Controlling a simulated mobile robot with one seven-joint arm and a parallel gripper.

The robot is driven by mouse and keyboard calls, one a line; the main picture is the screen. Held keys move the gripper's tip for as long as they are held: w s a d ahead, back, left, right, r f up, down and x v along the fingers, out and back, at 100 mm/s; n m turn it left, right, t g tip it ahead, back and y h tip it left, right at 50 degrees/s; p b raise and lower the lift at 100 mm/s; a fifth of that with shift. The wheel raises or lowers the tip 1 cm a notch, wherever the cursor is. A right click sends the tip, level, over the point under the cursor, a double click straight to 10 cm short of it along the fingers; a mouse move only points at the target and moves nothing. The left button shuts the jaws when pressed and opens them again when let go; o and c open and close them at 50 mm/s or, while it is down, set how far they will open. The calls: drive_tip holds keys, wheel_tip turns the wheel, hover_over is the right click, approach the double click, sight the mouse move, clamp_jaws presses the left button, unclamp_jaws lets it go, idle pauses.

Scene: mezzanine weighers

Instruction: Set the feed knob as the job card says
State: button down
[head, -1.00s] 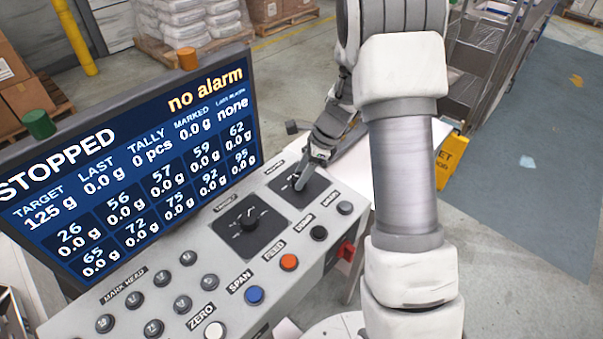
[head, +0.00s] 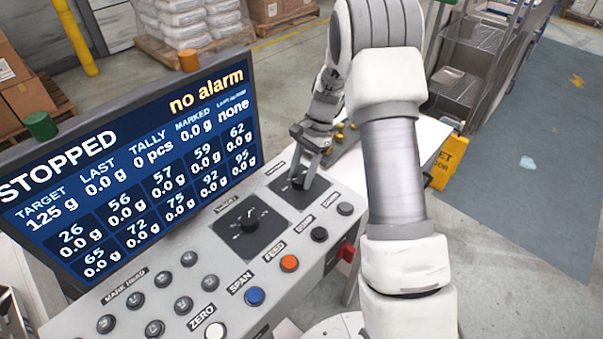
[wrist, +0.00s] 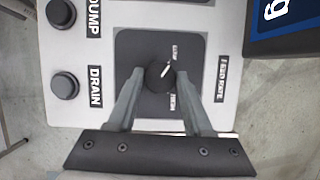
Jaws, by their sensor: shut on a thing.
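The feed knob (wrist: 160,77) is a round black knob on a dark square plate in the wrist view. Its white pointer mark slants toward the upper right, between two small labels too blurred to read surely. My gripper (wrist: 160,75) has one finger on each side of the knob and is shut on it. In the head view my gripper (head: 302,178) reaches down onto the knob (head: 297,184) at the far right of the console, partly hiding it. I cannot make out a job card in these views.
A second black knob (head: 250,219) sits on its own plate, nearer and to the left. Round push buttons, including orange (head: 289,263) and blue (head: 254,295), line the front. The screen (head: 135,155) behind reads STOPPED and no alarm. A red switch (head: 345,252) is on the console's side.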

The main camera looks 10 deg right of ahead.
drive_tip(key=shift+n, duration=0.4)
drive_tip(key=shift+c, duration=1.5)
unclamp_jaws()
drive_tip(key=v, duration=1.7)
drive_tip(key=shift+w+r, duration=0.15)
drive_tip(key=shift+r, duration=0.1)
drive_tip(key=shift+a, duration=0.2)
